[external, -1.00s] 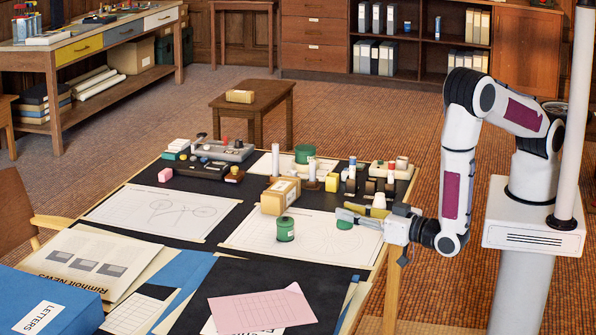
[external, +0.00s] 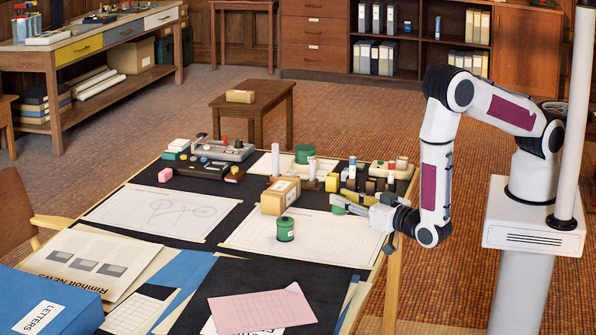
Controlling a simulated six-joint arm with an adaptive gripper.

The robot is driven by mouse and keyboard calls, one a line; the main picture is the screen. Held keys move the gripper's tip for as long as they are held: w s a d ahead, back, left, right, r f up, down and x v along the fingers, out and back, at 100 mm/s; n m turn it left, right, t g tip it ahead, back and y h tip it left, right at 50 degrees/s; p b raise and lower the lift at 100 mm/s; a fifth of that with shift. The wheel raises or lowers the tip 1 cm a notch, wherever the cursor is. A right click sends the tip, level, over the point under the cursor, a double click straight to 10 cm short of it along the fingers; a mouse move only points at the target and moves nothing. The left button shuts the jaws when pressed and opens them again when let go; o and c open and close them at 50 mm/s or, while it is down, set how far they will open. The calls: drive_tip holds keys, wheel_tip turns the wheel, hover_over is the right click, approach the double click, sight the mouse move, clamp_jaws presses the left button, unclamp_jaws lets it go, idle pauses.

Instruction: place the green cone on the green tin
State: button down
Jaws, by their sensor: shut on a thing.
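The green cone (external: 338,210) is small in the external view, at the tips of my gripper (external: 345,205). My gripper is shut on it, and the fingers partly hide it. It appears held above the right drawing sheet. A green tin (external: 285,231) with a pale label stands upright on that sheet, to the left of and nearer the camera than the cone. The cone and the tin are apart.
A cardboard box (external: 280,196) stands just behind the tin. Another round green object (external: 304,154) sits farther back among several small blocks and posts. A pink sheet (external: 262,308) lies in front.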

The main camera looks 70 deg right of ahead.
drive_tip(key=w+d+r+m+g+h, duration=0.1)
drive_tip(key=w+d, duration=0.5)
drive_tip(key=d, duration=0.5)
drive_tip(key=w+d+m+h, duration=0.1)
drive_tip(key=w+d, duration=0.5)
drive_tip(key=d, duration=0.4)
drive_tip(key=w+d+r+m+g+h, duration=0.1)
drive_tip(key=w+d+h, duration=0.1)
drive_tip(key=w+d, duration=0.65)
drive_tip(key=w+d+r+n+t+y, duration=0.1)
drive_tip(key=d+r+n+y, duration=0.15)
drive_tip(key=d, duration=0.65)
drive_tip(key=w+d+r+n+t+y, duration=0.15)
drive_tip(key=d+r+y, duration=0.25)
drive_tip(key=d, duration=0.5)
drive_tip(key=w+d+r+n+t+y, duration=0.1)
drive_tip(key=d+r+n+y, duration=0.25)
drive_tip(key=d, duration=0.65)
drive_tip(key=a+f+n+g+y, duration=0.1)
drive_tip(key=a+f+n+y, duration=0.3)
drive_tip(key=a+y, duration=0.3)
drive_tip(key=shift+w+a+n+y, duration=0.2)
drive_tip(key=shift+n+y, duration=0.25)
drive_tip(key=shift+y, duration=0.45)
drive_tip(key=shift+f, duration=0.1)
